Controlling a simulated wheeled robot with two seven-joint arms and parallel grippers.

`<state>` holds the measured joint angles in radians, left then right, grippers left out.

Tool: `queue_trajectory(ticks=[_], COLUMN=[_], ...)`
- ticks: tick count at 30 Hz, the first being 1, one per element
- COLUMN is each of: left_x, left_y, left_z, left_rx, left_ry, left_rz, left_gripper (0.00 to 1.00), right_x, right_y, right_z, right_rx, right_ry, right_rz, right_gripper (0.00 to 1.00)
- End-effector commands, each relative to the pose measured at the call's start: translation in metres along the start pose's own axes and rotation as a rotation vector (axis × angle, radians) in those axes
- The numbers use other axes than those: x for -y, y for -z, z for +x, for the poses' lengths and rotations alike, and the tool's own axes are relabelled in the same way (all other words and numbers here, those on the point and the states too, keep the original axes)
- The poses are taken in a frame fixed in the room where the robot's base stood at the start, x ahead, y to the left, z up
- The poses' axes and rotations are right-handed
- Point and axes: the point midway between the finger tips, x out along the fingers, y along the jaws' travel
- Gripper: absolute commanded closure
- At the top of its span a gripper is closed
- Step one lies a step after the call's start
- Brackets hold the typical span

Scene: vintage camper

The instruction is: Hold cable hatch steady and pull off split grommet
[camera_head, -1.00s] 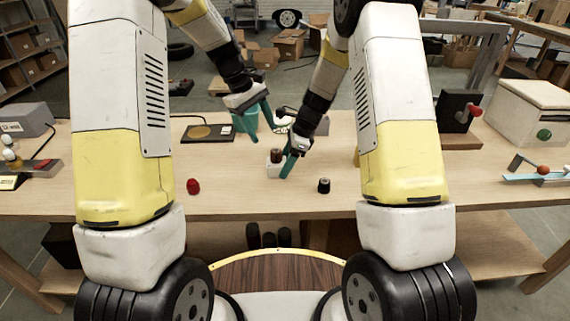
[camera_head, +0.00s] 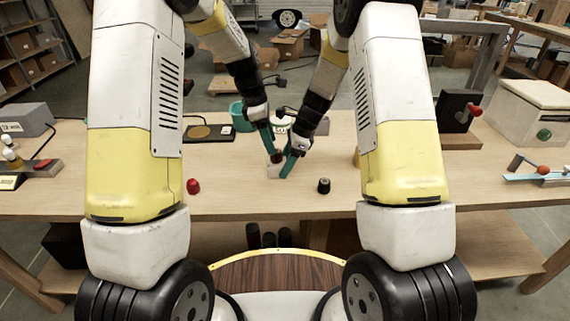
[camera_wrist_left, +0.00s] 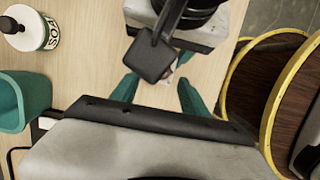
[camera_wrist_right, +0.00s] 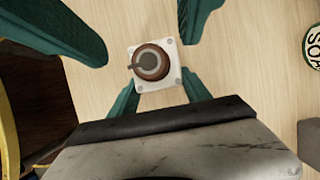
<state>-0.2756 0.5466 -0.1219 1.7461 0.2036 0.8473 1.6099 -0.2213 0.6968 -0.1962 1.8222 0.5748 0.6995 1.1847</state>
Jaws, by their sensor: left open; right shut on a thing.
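The cable hatch is a small white square plate (camera_wrist_right: 146,52) on the table, with the round brown split grommet (camera_wrist_right: 152,63) on its top. A dark slit shows in the grommet. In the head view the hatch (camera_head: 273,171) sits under the dark grommet (camera_head: 276,159), partly covered by my grippers. My right gripper (camera_head: 282,172) is shut on the hatch, with a teal finger on either side of the plate in the right wrist view. My left gripper (camera_head: 271,149) is open just above and behind the grommet. In the left wrist view the hatch is mostly hidden.
A teal mug (camera_head: 238,114) and a soap container (camera_wrist_left: 37,30) stand behind the grippers. A red cap (camera_head: 193,186) lies to the left and a dark knob (camera_head: 324,186) to the right. The table's front middle (camera_head: 255,200) is clear.

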Motion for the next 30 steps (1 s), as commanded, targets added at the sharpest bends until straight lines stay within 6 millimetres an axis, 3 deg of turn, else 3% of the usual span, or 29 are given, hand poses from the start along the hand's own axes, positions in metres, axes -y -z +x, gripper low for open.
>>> queue_trajectory(ticks=[9, 22, 30], left_x=[0.000, 0.000, 0.000], left_y=[0.000, 0.000, 0.000], left_z=[0.037, 0.044, 0.044], left_rx=[-0.001, 0.000, 0.000], left_ry=[0.002, -0.001, -0.001], left_rz=[0.002, 0.001, 0.002], left_gripper=[0.47, 0.47, 0.98], right_x=[0.000, 0.000, 0.000], right_y=[0.000, 0.000, 0.000], right_z=[0.000, 0.000, 0.000], right_rx=[0.001, 0.000, 0.000], right_ry=[0.001, 0.001, 0.001], right_rz=[0.000, 0.000, 0.000], right_gripper=[0.98, 0.98, 0.98])
